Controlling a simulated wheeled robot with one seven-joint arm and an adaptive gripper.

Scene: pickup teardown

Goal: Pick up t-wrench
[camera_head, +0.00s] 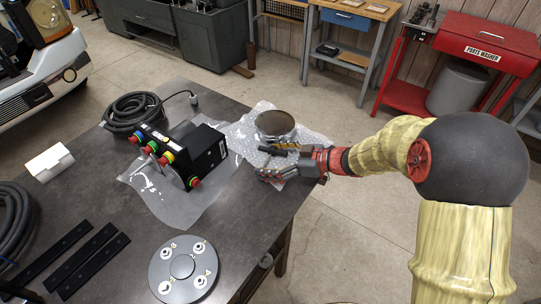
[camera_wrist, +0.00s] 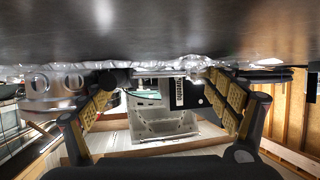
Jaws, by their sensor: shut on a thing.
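The t-wrench (camera_wrist: 170,73) shows in the wrist view as a thin bright metal bar with dark ends, lying crosswise between my fingers. My gripper (camera_wrist: 160,80) has its two yellow-padded fingers on either side of it and is shut on it. In the head view my gripper (camera_head: 274,163) is low over the bubble wrap near the right edge of the table. A dark bar beside the fingers there seems to be part of the t-wrench (camera_head: 270,149); the rest is hidden or too small to tell.
A round metal part (camera_head: 275,124) stands on bubble wrap (camera_head: 243,133) just behind my gripper. A black control box (camera_head: 200,150) with coloured connectors is to the left. A round grey disc (camera_head: 183,267) lies at the front. A coiled black cable (camera_head: 132,112) is at the back left.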

